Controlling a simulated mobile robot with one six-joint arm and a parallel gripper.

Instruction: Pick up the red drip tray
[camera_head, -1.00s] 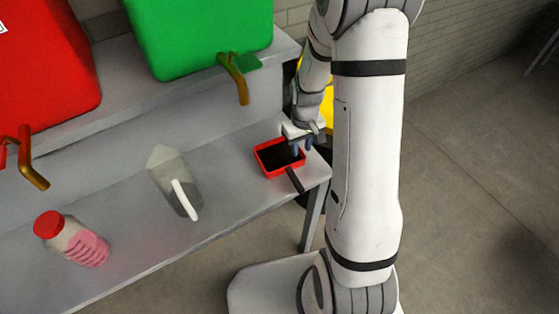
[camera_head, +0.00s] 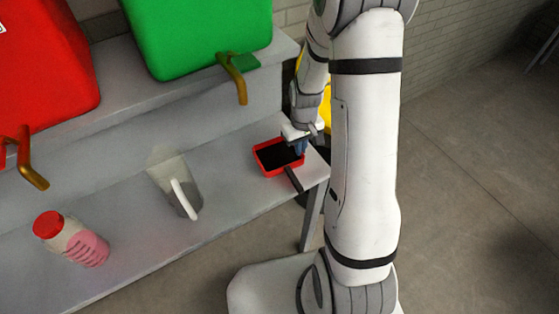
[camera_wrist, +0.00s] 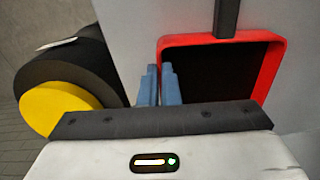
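The red drip tray (camera_head: 262,164) has a dark inside and a black handle (camera_head: 293,180). It sits on the grey shelf near its right end. My gripper (camera_head: 301,147) is at the tray's right side, with its blue fingers pointing down. In the wrist view, the fingers (camera_wrist: 161,78) are close together on either side of the tray's rim, one inside and one outside. The gripper looks shut on that rim. The tray also shows in the wrist view (camera_wrist: 272,72), its lower part hidden by my gripper's body. It appears to rest on the shelf.
A clear jug (camera_head: 168,175) with a white handle and a pink-filled bottle (camera_head: 85,245) with a red cap stand left on the shelf. Green (camera_head: 200,35) and red (camera_head: 45,70) tanks with brass taps (camera_head: 236,80) are above. A black-and-yellow cylinder (camera_wrist: 60,90) is beside the shelf.

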